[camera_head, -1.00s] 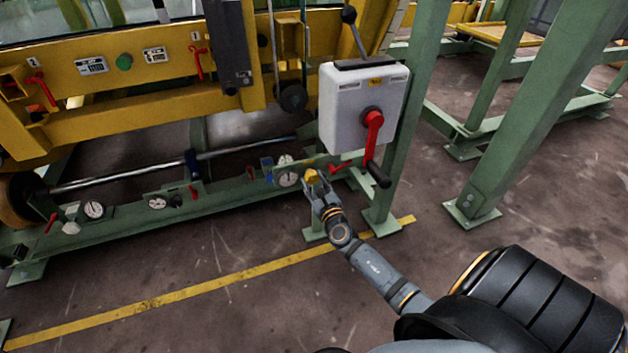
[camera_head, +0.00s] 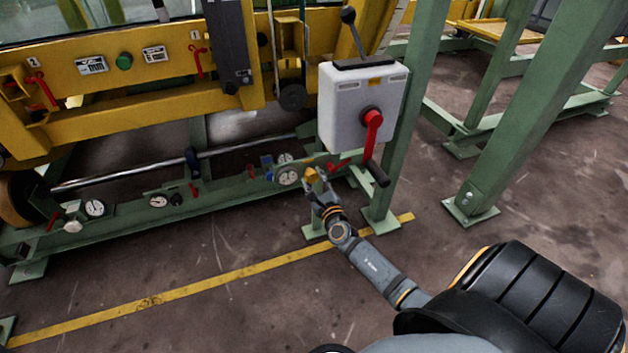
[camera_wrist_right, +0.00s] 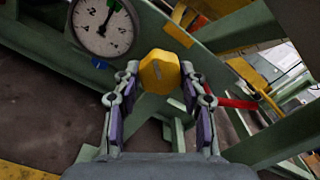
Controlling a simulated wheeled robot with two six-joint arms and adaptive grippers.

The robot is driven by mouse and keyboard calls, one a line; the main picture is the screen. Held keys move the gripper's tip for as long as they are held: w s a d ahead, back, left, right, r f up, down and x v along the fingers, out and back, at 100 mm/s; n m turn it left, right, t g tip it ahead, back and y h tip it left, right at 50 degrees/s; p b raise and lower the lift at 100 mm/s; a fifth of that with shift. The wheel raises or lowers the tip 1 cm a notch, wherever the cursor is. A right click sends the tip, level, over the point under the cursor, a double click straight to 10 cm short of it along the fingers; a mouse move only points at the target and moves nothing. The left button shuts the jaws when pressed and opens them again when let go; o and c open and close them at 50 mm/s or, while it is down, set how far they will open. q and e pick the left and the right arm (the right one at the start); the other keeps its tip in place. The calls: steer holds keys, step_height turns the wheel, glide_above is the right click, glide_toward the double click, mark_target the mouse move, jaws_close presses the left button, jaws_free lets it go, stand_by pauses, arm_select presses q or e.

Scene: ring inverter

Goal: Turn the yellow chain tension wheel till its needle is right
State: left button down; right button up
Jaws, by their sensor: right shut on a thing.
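The yellow chain tension wheel (camera_head: 312,175) sits on the green lower beam, below the white box. In the right wrist view the wheel (camera_wrist_right: 160,72) is a faceted yellow knob between the fingertips. My right gripper (camera_head: 317,184) is shut on it; its two fingers also show in the right wrist view (camera_wrist_right: 160,85). A round white gauge (camera_head: 288,177) is just left of the wheel. In the right wrist view the gauge (camera_wrist_right: 103,28) is cut by the top edge, with a dark needle and a green mark near its upper right. My left gripper is not in view.
A white box (camera_head: 362,108) with a red crank handle (camera_head: 372,130) hangs right above the wheel. A red lever (camera_head: 340,164) is close to the wheel's right. Green posts (camera_head: 408,120) stand to the right. The floor in front is clear.

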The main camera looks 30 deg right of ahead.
steer(key=shift+f, duration=0.15)
steer(key=o, duration=1.2)
steer(key=shift+c, duration=0.2)
steer(key=shift+s, duration=0.1)
steer(key=v, duration=1.1)
steer(key=shift+s, duration=0.4)
